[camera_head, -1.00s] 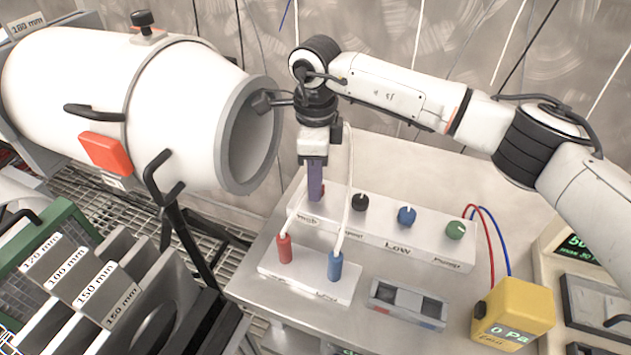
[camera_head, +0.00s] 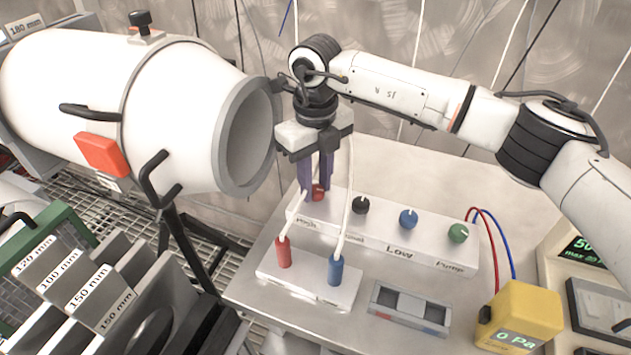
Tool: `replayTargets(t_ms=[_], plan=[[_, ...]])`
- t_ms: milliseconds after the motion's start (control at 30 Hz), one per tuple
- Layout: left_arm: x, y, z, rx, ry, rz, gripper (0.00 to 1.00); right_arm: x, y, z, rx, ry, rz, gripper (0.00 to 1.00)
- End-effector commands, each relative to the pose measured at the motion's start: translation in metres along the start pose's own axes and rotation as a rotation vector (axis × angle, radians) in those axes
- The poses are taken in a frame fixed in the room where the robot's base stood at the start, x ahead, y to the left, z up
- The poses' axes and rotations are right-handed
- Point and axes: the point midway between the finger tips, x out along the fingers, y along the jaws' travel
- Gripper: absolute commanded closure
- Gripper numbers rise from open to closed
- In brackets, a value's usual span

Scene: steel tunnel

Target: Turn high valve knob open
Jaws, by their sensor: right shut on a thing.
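The white valve box (camera_head: 378,239) stands on the steel table with a row of knobs on top. The red knob (camera_head: 319,192) is at its left end above the "High" label. My right gripper (camera_head: 317,188) points down from above with its two purple fingers shut on the red knob, one on each side. The fingers partly hide the knob, so its pointer cannot be read. To the right are the black knob (camera_head: 360,204), the blue knob (camera_head: 408,218) and the green knob (camera_head: 458,232). My left gripper is not in view.
A large white cylinder (camera_head: 180,110) with a grey rim lies close left of my right gripper. White hoses run down to the red plug (camera_head: 283,251) and blue plug (camera_head: 335,270) in front. A yellow gauge (camera_head: 520,312) reads 0 Pa at the right.

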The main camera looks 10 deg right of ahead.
Motion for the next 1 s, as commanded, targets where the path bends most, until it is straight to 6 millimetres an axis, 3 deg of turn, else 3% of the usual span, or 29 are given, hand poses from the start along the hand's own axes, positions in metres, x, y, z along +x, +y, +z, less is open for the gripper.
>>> replayTargets(t_ms=[733, 767, 800, 867, 1000], plan=[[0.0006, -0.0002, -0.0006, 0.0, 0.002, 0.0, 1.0, -0.0019, -0.001, 0.0008, 0.09, -0.003, -0.001, 0.96], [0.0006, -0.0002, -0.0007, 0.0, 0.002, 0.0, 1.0, -0.0019, -0.001, 0.0008, 0.089, -0.003, -0.001, 0.71], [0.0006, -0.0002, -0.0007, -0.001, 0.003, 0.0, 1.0, -0.0018, -0.001, 0.0008, 0.089, -0.003, 0.0, 0.64], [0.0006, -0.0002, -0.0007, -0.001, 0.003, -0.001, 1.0, -0.0016, -0.0009, 0.0007, 0.089, -0.003, 0.0, 0.55], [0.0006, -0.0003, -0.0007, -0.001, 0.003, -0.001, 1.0, -0.001, -0.0007, 0.0004, 0.088, -0.002, 0.0, 0.55]])
